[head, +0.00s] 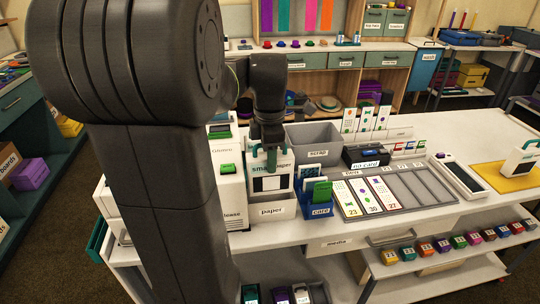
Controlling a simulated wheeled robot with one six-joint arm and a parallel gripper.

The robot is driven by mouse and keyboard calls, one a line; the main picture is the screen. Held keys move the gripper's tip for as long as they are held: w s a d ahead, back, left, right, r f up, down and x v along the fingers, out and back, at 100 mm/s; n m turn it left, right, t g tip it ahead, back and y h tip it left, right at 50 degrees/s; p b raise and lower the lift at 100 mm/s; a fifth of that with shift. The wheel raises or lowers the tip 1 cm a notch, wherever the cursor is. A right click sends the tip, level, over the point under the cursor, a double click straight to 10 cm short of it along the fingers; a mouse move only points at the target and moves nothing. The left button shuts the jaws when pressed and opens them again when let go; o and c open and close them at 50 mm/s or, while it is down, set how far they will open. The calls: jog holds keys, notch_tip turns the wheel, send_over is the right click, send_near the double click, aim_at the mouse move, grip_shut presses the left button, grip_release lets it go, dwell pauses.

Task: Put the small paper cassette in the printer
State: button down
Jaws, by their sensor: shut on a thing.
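The small paper cassette (285,184) is a white case with a dark window, a green handle and a label that seems to read "small paper". My gripper (269,148) is above it, shut on the green handle at its top. The cassette is upright, at a white holder labelled "paper" (272,211); I cannot tell whether it rests in the holder or hangs just above it. A white machine (231,190) with a green top part and a "release" label stands just left of it. It may be the printer, and my arm hides much of it.
Another white cassette (520,157) is on a yellow mat (500,179) at far right.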

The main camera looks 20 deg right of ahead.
aim_at(270, 180)
jog(key=shift+f, duration=0.25)
dwell(0.6)
jog(key=shift+f+b, duration=2.3)
jog(key=shift+f, duration=1.35)
jog(key=c, duration=0.8)
grip_release()
jog(key=shift+c, duration=0.2)
notch_tip(270, 180, up, 14)
jog(key=shift+f+p, duration=0.1)
jog(key=shift+p, duration=0.65)
